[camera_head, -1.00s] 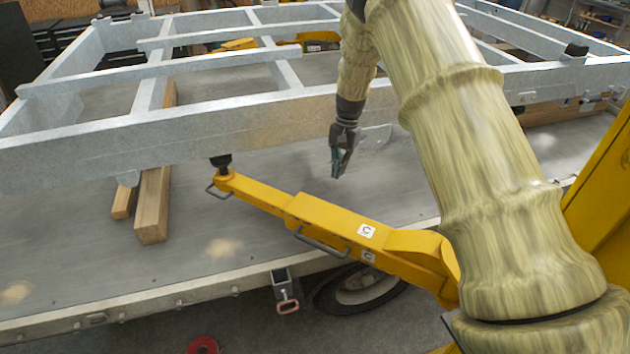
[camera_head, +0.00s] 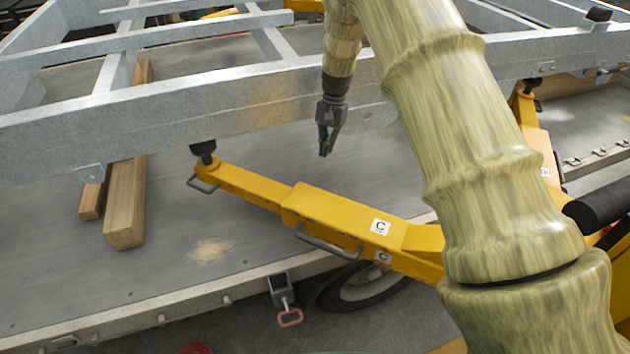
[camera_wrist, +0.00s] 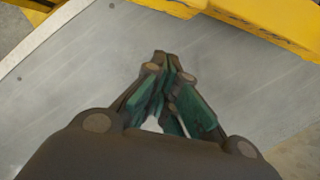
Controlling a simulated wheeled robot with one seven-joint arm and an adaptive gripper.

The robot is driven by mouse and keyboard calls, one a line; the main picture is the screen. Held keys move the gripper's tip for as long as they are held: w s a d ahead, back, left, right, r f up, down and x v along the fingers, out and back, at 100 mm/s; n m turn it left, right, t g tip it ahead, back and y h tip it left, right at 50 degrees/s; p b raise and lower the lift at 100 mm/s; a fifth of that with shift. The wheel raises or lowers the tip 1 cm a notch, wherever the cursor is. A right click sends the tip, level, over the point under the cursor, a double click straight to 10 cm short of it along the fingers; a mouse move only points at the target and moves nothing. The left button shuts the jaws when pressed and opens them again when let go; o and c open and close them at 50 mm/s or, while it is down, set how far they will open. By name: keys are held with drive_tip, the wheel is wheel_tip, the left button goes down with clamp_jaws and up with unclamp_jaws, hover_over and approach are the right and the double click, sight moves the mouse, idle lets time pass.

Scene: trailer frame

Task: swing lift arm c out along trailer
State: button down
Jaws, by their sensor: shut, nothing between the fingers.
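The yellow lift arm c (camera_head: 345,216), with a white "C" label, runs from the lower right up to the left over the trailer bed. A black pad (camera_head: 204,150) tops its far end, close under the grey frame rail. A dark handle (camera_head: 328,243) is on its near side. My gripper (camera_head: 324,152) hangs pointing down beyond the arm, apart from it, in front of the frame rail. In the wrist view the fingers (camera_wrist: 163,58) are together and empty above bare bed, with yellow metal at the top edge.
The galvanised trailer frame (camera_head: 230,109) spans the scene above the bed (camera_head: 60,255). Wooden beams (camera_head: 125,205) lie at the left under it. Another yellow arm (camera_head: 530,125) stands at the right. A wheel (camera_head: 365,285) and a bracket with a red-pink loop (camera_head: 289,317) are at the bed's near edge.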

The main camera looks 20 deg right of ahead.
drive_tip(key=s+a+f+p, duration=0.2)
drive_tip(key=f, duration=0.2)
drive_tip(key=s+a+f+p, duration=0.2)
drive_tip(key=f+p, duration=0.1)
drive_tip(key=f, duration=0.2)
drive_tip(key=shift+s+a+f+p, duration=0.3)
drive_tip(key=shift+a, duration=0.05)
drive_tip(key=shift+s, duration=0.1)
idle(0.3)
